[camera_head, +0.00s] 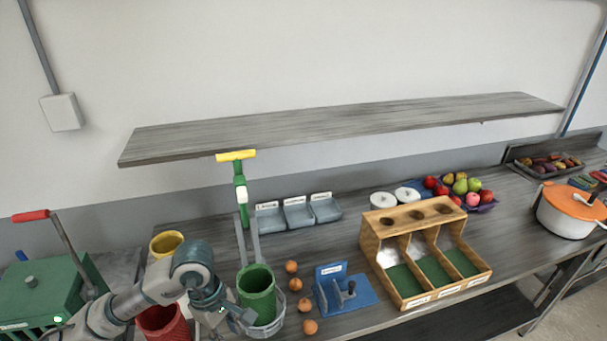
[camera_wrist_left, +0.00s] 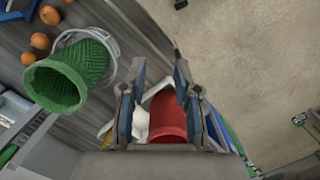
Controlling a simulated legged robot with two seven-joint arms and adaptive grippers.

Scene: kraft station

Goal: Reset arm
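My left arm comes in from the lower left in the head view. My left gripper (camera_head: 236,318) is low at the front edge of the table, just left of a green woven cup (camera_head: 257,293) in a wire basket (camera_head: 266,330). In the left wrist view its two fingers (camera_wrist_left: 158,82) are apart, with nothing held between them. A red basket (camera_wrist_left: 168,118) shows beyond and behind the fingers, and it also shows in the head view (camera_head: 160,322), partly behind my arm. My right arm and gripper are not in view.
Several orange-brown round items (camera_head: 295,284) lie beside the wire basket. A blue fixture (camera_head: 345,293) and a wooden three-bay rack (camera_head: 366,248) stand to the right. A green box with a red-handled lever (camera_head: 62,240) is at left. A long shelf (camera_head: 340,126) hangs above.

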